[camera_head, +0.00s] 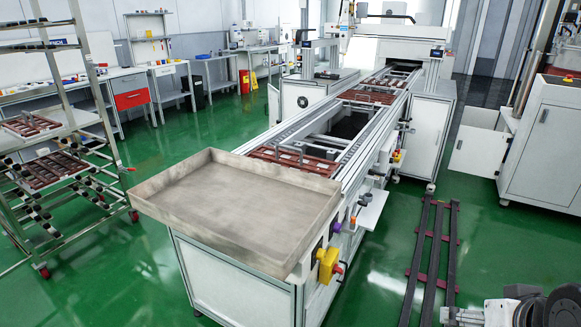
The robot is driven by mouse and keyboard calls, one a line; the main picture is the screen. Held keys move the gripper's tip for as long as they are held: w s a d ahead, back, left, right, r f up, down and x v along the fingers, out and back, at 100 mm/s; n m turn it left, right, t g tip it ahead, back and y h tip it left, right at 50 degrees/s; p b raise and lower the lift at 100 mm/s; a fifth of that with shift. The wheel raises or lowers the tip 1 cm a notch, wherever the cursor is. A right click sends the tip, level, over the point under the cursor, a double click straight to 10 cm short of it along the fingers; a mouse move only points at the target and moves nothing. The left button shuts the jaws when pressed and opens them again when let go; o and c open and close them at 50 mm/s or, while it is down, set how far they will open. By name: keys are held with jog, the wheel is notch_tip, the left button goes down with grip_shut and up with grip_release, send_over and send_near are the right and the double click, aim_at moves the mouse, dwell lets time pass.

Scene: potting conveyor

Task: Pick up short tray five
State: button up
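Several red-brown trays are in view, and no number can be read on any of them. One tray (295,160) lies on the near end of the conveyor, just behind the large beige bin. Another tray (368,97) lies farther along the belt, with more reddish shapes beyond it. On the rack at left, one tray (32,127) lies on an upper level and a larger tray or group of trays (50,171) on the level below. I cannot tell which is short tray five. Parts of my arm show at the bottom right corner; my gripper's fingertips are not visible.
The empty beige bin (150,196) sits on the conveyor's (345,160) near end. A wheeled metal rack (100,115) stands left. Dark floor rails (430,250) run at right, near a white machine cabinet (545,140). Green floor is clear between rack and conveyor.

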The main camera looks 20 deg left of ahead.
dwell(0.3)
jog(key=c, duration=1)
